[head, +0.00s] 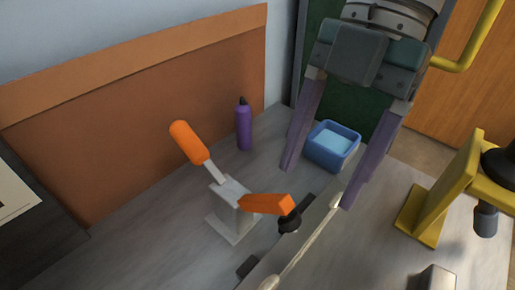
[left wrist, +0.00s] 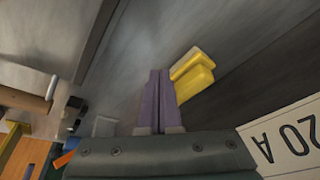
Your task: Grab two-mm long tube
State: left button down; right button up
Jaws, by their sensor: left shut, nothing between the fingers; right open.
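A long, thin, pale tube (head: 305,244) runs diagonally at the bottom middle of the head view; its lower end reaches the frame's bottom edge. I cannot tell its size from the picture. My right gripper (head: 316,188) hangs over the bench with its two purple fingers wide apart and nothing between them. One fingertip is close to the tube's upper end in the picture; I cannot tell whether they touch. My left gripper (left wrist: 158,73) shows only in the left wrist view, its purple fingers shut together and empty over a grey surface.
A toggle clamp with orange handles (head: 235,205) stands left of the tube. A purple bottle (head: 243,126) and a blue bin (head: 331,149) stand behind. A yellow bracket (head: 440,195) stands at right. Yellow blocks (left wrist: 193,74) lie beside the left fingers.

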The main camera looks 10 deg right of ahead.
aim_at(294, 239)
pick_arm(q)
jog(key=shift+w+a+f, duration=0.1)
jog(key=shift+w+f, duration=0.15)
jog(key=shift+f, duration=0.4)
jog(key=shift+s+d+f+b, duration=0.1)
jog(key=shift+d+f+b, duration=0.15)
jog(key=shift+f+b, duration=0.8)
pick_arm(e)
jog(key=x, duration=0.3)
jog(key=d+x, duration=0.1)
jog(key=x, duration=0.6)
jog(key=shift+w+d+f, duration=0.15)
jog(key=shift+w+f, duration=0.2)
jog(key=shift+f, duration=0.15)
pick_arm(q)
jog(key=shift+a+r, duration=0.1)
jog(key=shift+a, duration=0.05)
pick_arm(e)
jog(key=c, duration=1.1)
grip_shut()
jog(key=shift+w, duration=0.1)
